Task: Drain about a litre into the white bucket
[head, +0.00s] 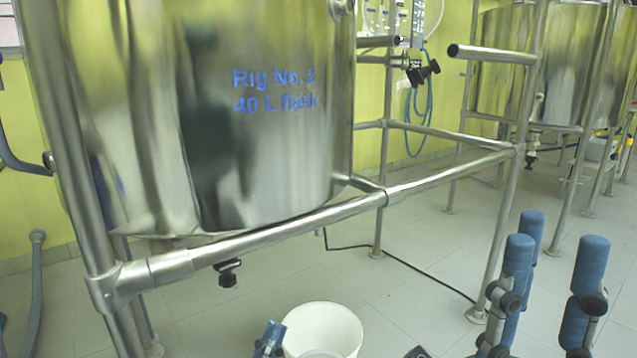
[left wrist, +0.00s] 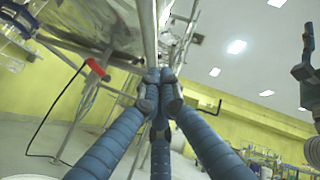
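The white bucket (head: 338,326) stands on the floor at the bottom of the head view, its lower part cut off. The large steel vessel (head: 278,160) marked "Rig No. 2 40 L flask" hangs in a tube frame. A black knob (head: 228,273) shows beneath its front rail. Part of my left gripper (head: 272,338) shows just left of the bucket. In the left wrist view, its blue fingers (left wrist: 162,88) come together at the tips, with nothing clearly held. A red handle-like part (left wrist: 95,67) is left of them. My right gripper (head: 557,238) has its fingers spread and empty.
The front rail (head: 290,230) runs between my left gripper and the vessel. A frame leg (head: 498,245) stands left of my right gripper. A black cable (head: 415,268) lies on the tiled floor. Another steel vessel (head: 500,75) stands at the back right.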

